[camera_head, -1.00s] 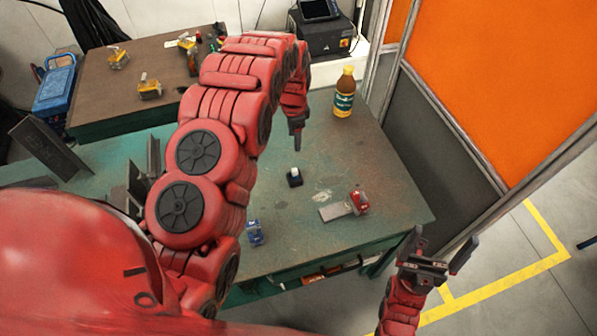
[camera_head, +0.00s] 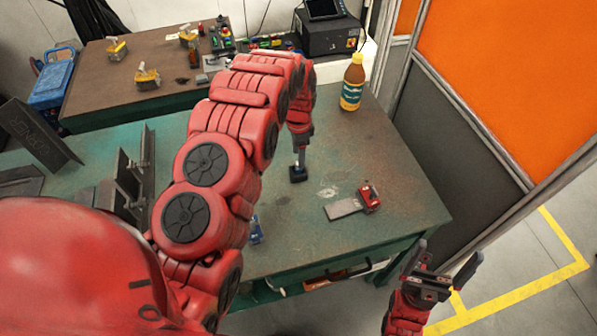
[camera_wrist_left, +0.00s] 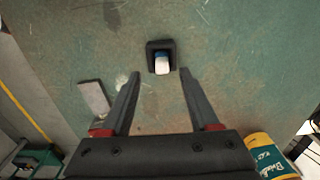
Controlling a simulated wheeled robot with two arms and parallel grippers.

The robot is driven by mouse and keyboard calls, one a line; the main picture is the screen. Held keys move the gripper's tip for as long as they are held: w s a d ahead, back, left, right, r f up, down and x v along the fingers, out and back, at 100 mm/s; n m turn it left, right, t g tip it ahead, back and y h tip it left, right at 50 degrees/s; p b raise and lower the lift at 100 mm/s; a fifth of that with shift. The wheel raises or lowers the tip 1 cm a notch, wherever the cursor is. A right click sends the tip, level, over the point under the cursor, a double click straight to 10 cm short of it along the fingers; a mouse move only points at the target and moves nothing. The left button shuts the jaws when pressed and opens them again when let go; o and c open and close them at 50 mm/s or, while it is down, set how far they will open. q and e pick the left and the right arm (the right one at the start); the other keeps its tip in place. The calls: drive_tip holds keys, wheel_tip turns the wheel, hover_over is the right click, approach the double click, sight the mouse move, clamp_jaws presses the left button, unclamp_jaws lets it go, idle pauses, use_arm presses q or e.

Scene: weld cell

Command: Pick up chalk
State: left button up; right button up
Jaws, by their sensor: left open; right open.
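The chalk (camera_wrist_left: 162,65) is a short white piece with a blue end in the left wrist view. It sits in a small black holder (camera_wrist_left: 151,47) on the green table; the holder also shows in the head view (camera_head: 298,175). My left gripper (camera_wrist_left: 160,75) is open, with its fingertips to either side of the chalk's near end in the picture. I cannot tell the height gap. In the head view my left gripper (camera_head: 299,160) points down over the holder and mostly hides the chalk. My right gripper (camera_head: 441,272) is open and empty beyond the table's front right edge.
A red-ended tool with a grey plate (camera_head: 345,208) lies right of the holder. A brown bottle with a yellow cap (camera_head: 352,83) stands at the back right. Steel angle pieces (camera_head: 130,180) stand left. A blue item (camera_head: 255,232) is partly hidden by my arm.

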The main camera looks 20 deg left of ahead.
sight(298, 169)
use_arm(q)
drive_tip(key=shift+f+p, duration=0.6)
drive_tip(key=shift+p, duration=0.05)
wheel_tip(298, 169, down, 3)
drive_tip(key=shift+w+r+p, duration=0.1)
drive_tip(key=shift+w+p, duration=0.05)
drive_tip(key=shift+p, duration=0.45)
drive_tip(key=shift+f, duration=0.45)
clamp_jaws()
